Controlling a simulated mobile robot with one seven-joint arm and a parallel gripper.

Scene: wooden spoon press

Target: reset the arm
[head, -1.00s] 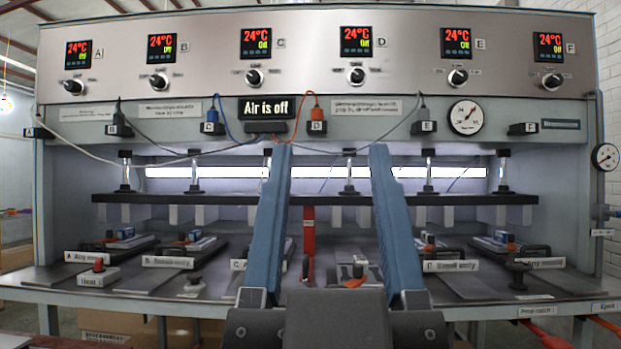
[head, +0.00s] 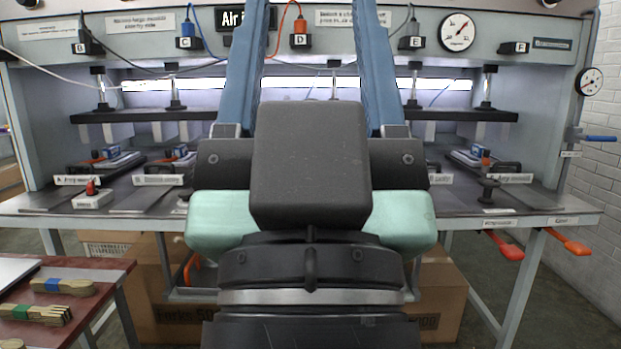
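My gripper (head: 312,40) fills the middle of the head view, in front of the press. Its two long blue fingers stand apart and point up and away, with nothing visible between them. The fingertips run out past the top edge, so I cannot see them. The black gripper body and wrist of my arm hide the middle of the press (head: 101,180) and part of the space under it.
Red-handled levers (head: 503,246) stick out at the press's front right. A maroon-topped table (head: 85,300) with bundled wooden cutlery (head: 62,287) stands at the lower left. Cardboard boxes (head: 160,315) sit under the press. Floor shows at the lower right.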

